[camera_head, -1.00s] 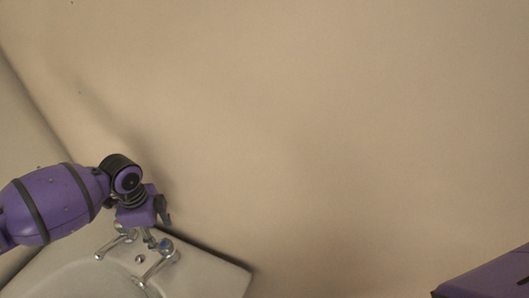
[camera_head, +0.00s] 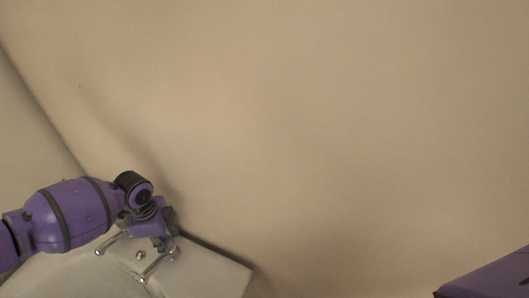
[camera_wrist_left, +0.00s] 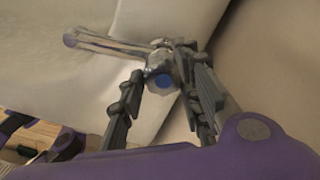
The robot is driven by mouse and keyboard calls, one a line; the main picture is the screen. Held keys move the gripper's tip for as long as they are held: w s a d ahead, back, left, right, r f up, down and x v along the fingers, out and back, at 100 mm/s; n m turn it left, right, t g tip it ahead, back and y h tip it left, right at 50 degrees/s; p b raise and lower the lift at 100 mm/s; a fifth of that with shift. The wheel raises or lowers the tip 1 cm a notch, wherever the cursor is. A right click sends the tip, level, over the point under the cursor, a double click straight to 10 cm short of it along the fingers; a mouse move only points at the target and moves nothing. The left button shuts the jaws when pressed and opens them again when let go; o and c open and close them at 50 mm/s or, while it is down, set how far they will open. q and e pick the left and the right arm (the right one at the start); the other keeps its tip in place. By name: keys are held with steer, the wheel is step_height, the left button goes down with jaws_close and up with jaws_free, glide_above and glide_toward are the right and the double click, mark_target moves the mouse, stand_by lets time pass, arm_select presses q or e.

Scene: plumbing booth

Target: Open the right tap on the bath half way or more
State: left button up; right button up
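The right tap is chrome with a long spout (camera_head: 153,268). It stands on the white bath's rim (camera_head: 215,272), to the right of the left tap (camera_head: 108,243). In the left wrist view the right tap's blue-capped handle (camera_wrist_left: 163,82) sits between my fingers, its spout pointing left. My left gripper (camera_head: 165,246) is at the top of the right tap, partly hiding its handle in the head view. In the wrist view the left gripper (camera_wrist_left: 165,105) is open, with one finger on each side of the handle. I cannot tell whether either finger touches it.
A plain beige wall (camera_head: 330,130) rises behind the bath. A small round chrome fitting (camera_head: 140,255) sits on the rim between the taps.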

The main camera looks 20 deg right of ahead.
arm_select(q)
steer(key=shift+s, duration=0.1)
steer(key=c, duration=0.3)
